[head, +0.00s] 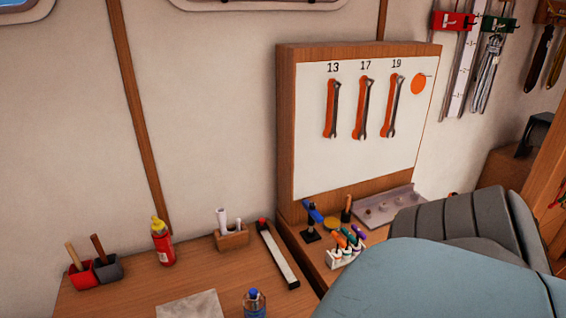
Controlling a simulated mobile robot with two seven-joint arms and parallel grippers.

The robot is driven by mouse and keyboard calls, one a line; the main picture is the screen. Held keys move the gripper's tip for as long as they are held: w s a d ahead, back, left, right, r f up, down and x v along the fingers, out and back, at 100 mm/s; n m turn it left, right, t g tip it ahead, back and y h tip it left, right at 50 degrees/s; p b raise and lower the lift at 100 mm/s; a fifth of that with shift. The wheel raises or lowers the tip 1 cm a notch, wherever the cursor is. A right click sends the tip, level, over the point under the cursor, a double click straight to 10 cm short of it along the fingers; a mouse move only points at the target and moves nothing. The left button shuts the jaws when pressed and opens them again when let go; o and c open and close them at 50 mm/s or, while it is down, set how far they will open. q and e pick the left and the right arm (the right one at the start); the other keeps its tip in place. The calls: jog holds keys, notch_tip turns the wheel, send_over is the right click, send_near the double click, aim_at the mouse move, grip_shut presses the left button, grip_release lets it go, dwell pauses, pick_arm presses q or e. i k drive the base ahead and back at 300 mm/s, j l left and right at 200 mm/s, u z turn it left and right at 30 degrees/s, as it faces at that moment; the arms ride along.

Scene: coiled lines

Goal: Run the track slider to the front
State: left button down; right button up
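A narrow track (280,258) with dark sides and a pale middle strip lies on the wooden bench top. It runs from the back near the wall toward the front right. A small red piece (262,222) sits at the track's far end, and it looks like the slider. Neither of my grippers shows in the head view, and nothing touches the track or the red piece.
Left of the track stand a wooden holder (232,238), a red bottle (162,242) and red and grey pots. The wrench board (312,160) rises at right. Large blue-grey shapes cover the lower right.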

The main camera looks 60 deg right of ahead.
aim_at(263, 225)
jog(key=k+l+z, duration=0.1)
jog(key=z, duration=1.6)
